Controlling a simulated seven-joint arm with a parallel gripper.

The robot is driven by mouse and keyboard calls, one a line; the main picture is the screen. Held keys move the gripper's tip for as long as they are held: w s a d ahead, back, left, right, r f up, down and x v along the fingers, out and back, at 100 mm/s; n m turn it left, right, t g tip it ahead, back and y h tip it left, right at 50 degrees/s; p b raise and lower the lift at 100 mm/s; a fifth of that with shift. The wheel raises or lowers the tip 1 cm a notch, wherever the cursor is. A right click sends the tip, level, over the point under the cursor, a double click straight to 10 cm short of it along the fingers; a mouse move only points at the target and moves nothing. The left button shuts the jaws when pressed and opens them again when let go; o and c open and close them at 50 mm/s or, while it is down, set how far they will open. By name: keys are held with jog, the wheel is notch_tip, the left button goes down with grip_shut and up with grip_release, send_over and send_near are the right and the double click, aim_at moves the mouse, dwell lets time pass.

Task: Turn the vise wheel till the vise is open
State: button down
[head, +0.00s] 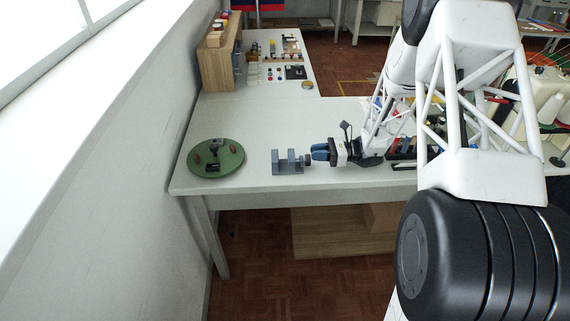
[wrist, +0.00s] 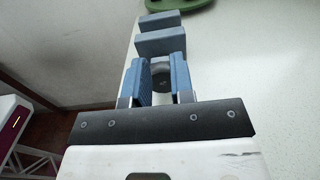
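The blue-grey vise (head: 288,164) stands on the white table, left of my gripper, with a gap between its two upright jaws. In the wrist view the far jaw (wrist: 160,20) and near jaw (wrist: 160,42) lie straight ahead of the fingers. My gripper (head: 314,153) reaches leftward to the wheel end of the vise. Its two blue fingers stand apart in the wrist view (wrist: 161,66). The round grey vise wheel (wrist: 161,69) shows between them, partly hidden. I cannot tell whether the fingers press on it.
A green round plate (head: 216,158) with small parts lies left of the vise. A wooden rack (head: 219,63) and several small items stand at the back left. Dark trays and bottles are right of the arm. The table's front edge is close below the vise.

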jog(key=c, duration=1.7)
grip_release()
jog(key=shift+w+a+r, duration=0.1)
jog(key=shift+w+a, duration=0.4)
jog(key=shift+a, duration=0.15)
jog(key=shift+r, duration=0.15)
jog(key=shift+w+r, duration=0.2)
jog(key=shift+r, duration=0.25)
jog(key=shift+c, duration=0.2)
jog(key=shift+r, duration=0.1)
grip_shut()
jog(key=shift+d+f, duration=0.2)
jog(key=shift+d, duration=0.4)
jog(key=shift+s+d+f, duration=0.1)
jog(key=shift+d+f, duration=0.05)
jog(key=shift+d, duration=1.1)
jog(key=shift+s+d+f, duration=0.1)
jog(key=shift+d, duration=1.15)
